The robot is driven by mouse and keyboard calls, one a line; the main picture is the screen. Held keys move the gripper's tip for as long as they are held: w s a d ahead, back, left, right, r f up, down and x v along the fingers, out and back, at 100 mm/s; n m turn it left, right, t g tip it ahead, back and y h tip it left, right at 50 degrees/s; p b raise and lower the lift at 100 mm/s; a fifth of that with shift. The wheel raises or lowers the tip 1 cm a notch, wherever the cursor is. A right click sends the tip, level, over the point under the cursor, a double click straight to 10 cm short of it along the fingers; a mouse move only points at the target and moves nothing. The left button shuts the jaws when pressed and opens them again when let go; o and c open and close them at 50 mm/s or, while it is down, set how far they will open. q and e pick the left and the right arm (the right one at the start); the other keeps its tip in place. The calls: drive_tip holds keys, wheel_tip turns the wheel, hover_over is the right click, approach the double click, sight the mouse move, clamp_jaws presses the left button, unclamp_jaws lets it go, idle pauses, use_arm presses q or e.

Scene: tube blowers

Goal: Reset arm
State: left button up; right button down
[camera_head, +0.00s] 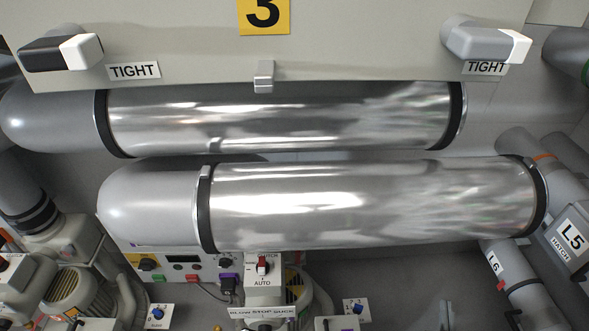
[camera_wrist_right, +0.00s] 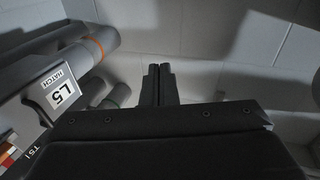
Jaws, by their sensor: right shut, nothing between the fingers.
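My right gripper (camera_wrist_right: 158,72) shows in the right wrist view. Its two dark fingers are together, with nothing between them. They point up in the picture, toward a plain grey wall. The L5 HATCH label (camera_wrist_right: 59,90) is on a grey part to the left of the fingers, apart from them. In the head view I cannot make out either gripper clearly. My left gripper is not in view.
Two shiny metal tubes (camera_head: 280,116) (camera_head: 370,203) cross the head view. Above them is a beige panel (camera_head: 350,40) with two TIGHT handles (camera_head: 60,53) (camera_head: 486,42). Below are a control box (camera_head: 185,264), an AUTO switch (camera_head: 262,266) and a motor (camera_head: 75,295). Pipe L6 (camera_head: 520,285) stands right.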

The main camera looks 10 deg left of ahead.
drive_tip(key=s+d+f+g+p, duration=0.1)
drive_tip(key=s+f+g+p, duration=0.55)
drive_tip(key=f, duration=0.25)
use_arm(q)
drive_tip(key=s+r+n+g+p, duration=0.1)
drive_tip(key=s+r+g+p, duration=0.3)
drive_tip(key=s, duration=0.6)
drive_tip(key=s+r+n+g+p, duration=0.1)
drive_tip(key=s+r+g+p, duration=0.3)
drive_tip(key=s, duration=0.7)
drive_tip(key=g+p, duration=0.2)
drive_tip(key=p, duration=0.2)
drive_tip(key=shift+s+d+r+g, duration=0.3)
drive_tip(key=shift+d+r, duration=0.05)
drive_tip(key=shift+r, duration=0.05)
use_arm(e)
drive_tip(key=s+f+g, duration=0.2)
drive_tip(key=s+g, duration=0.1)
drive_tip(key=s, duration=0.6)
drive_tip(key=s+d+f+g, duration=0.1)
drive_tip(key=s+g, duration=0.3)
drive_tip(key=s, duration=0.6)
drive_tip(key=s+d+f+g, duration=0.1)
drive_tip(key=s+f+g, duration=0.3)
drive_tip(key=s, duration=0.6)
drive_tip(key=shift+m, duration=0.3)
